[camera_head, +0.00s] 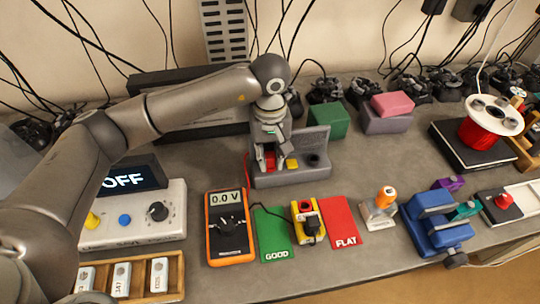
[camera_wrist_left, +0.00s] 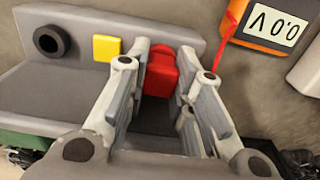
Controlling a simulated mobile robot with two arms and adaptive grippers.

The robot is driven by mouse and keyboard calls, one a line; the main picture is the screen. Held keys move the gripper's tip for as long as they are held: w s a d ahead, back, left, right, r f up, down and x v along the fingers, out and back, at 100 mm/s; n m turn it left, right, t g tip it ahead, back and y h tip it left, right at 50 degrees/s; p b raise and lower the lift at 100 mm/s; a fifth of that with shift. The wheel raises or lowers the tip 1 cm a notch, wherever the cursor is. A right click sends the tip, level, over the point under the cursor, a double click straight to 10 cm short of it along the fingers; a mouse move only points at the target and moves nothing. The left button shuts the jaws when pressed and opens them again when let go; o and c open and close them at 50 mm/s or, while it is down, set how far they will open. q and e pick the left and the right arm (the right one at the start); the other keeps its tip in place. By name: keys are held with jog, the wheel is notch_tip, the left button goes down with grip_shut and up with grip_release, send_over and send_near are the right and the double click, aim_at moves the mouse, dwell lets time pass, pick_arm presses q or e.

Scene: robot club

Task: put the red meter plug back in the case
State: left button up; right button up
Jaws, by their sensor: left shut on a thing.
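The red meter plug (camera_head: 269,160) is between the fingers of my left gripper (camera_head: 268,152), which is shut on it. It also shows in the left wrist view (camera_wrist_left: 160,77), between the two grey fingers of the gripper (camera_wrist_left: 165,95). The plug is at the left end of a grey stand (camera_head: 290,178) that has a yellow square and a black ring. I cannot tell whether the plug touches the stand. A red lead (camera_wrist_left: 232,25) runs from the orange multimeter (camera_head: 229,225), which reads 0.0 V. No thing is plainly recognisable as the case. My right gripper is out of view.
A green card (camera_head: 273,248), a yellow battery tester-like block (camera_head: 307,222) and a red card (camera_head: 343,238) lie in front of the stand. A white power unit (camera_head: 140,225) stands left. Green (camera_head: 328,119) and pink (camera_head: 393,104) blocks stand behind. Bare bench lies right of the stand.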

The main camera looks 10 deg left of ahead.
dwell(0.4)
pick_arm(q)
jog(key=o, duration=1)
jog(key=shift+o, duration=0.2)
notch_tip(320, 180, up, 12)
